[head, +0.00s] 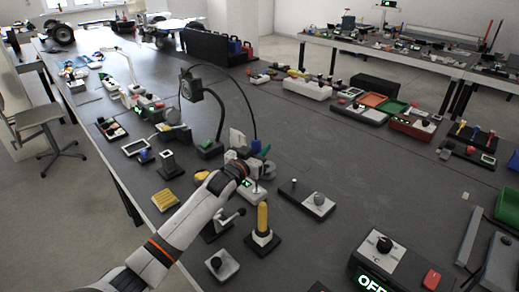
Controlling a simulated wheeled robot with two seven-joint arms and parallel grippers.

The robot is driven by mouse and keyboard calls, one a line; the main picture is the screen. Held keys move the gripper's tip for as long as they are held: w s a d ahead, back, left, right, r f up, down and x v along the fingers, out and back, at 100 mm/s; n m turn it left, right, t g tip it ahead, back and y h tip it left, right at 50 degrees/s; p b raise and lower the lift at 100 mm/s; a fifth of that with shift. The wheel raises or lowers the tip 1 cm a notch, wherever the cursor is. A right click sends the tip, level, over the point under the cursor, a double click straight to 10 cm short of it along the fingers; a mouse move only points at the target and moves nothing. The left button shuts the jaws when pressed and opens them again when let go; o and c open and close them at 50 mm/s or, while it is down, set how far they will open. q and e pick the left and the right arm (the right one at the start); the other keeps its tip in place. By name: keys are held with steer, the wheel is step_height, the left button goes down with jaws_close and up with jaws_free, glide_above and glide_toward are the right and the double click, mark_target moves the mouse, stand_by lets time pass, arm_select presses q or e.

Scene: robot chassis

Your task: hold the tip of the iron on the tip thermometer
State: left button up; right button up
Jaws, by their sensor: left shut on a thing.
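My left arm reaches in from the lower left, and my left gripper (253,163) is shut near the middle of the table. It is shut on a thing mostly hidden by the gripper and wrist. A small blue piece (256,146) shows right by the fingers, with a dark cable arching down to it; this looks like the iron. Its tip cannot be made out. A small pale box with a green display (247,184), possibly the tip thermometer, sits just below the gripper, partly covered by my wrist. I cannot tell whether the tip touches it. My right gripper is not in view.
A yellow-handled tool (262,217) stands upright in a dark base nearby. A control box with a knob and an "OFF" display (383,252) is at the lower right. A dark gooseneck device (192,86) stands behind the gripper. Bare table (330,135) lies to the right.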

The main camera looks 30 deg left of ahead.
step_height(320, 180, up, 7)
steer(key=p, duration=0.6)
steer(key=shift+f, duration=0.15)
